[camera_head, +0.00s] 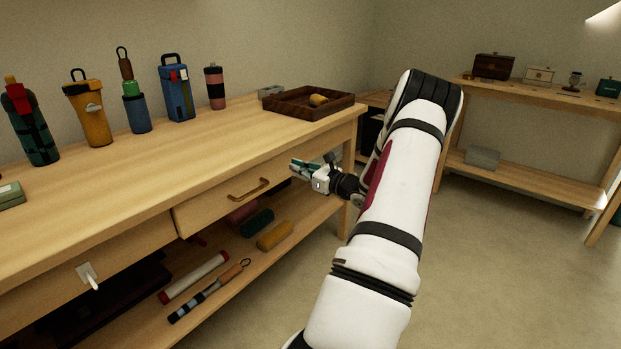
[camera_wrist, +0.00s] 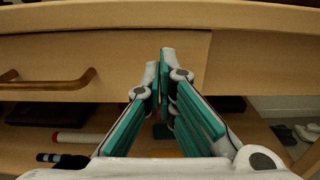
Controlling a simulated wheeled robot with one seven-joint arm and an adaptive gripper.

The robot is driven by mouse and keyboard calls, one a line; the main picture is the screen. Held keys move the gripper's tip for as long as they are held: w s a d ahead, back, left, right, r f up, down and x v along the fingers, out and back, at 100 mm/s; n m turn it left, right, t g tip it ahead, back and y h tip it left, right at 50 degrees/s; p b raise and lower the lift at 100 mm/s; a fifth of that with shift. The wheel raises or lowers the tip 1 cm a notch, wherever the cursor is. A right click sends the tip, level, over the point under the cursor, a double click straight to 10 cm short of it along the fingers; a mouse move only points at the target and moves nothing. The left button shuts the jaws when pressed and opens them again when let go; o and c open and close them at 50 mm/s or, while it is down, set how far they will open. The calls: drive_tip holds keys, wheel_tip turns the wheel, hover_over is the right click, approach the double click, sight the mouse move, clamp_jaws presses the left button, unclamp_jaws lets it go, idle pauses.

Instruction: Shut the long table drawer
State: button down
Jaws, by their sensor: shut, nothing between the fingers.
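The long table drawer (camera_head: 215,202) is a pale wooden front under the tabletop, with a bronze bar handle (camera_head: 248,188). Its left end stands slightly proud of the table frame, so it looks a little open. In the wrist view the drawer front (camera_wrist: 120,55) fills the upper left, with the handle (camera_wrist: 50,84) at the left. My gripper (camera_head: 293,168) is at the right end of the drawer front, right of the handle. Its green-padded fingers (camera_wrist: 164,58) are shut and empty, pointing at the front near its right edge. I cannot tell whether they touch it.
The tabletop (camera_head: 180,150) holds several bottles at the back and a dark wooden tray (camera_head: 308,103) at the right. The lower shelf (camera_head: 235,268) holds rolled items and a red-white tube. A white switch (camera_head: 89,275) juts from the apron. Open floor (camera_head: 500,270) lies right.

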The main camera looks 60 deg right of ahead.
sight(281, 161)
drive_tip(key=b+x, duration=0.1)
drive_tip(key=x, duration=0.2)
drive_tip(key=shift+w, duration=0.45)
drive_tip(key=shift+x, duration=1.45)
drive_tip(key=shift+r, duration=0.1)
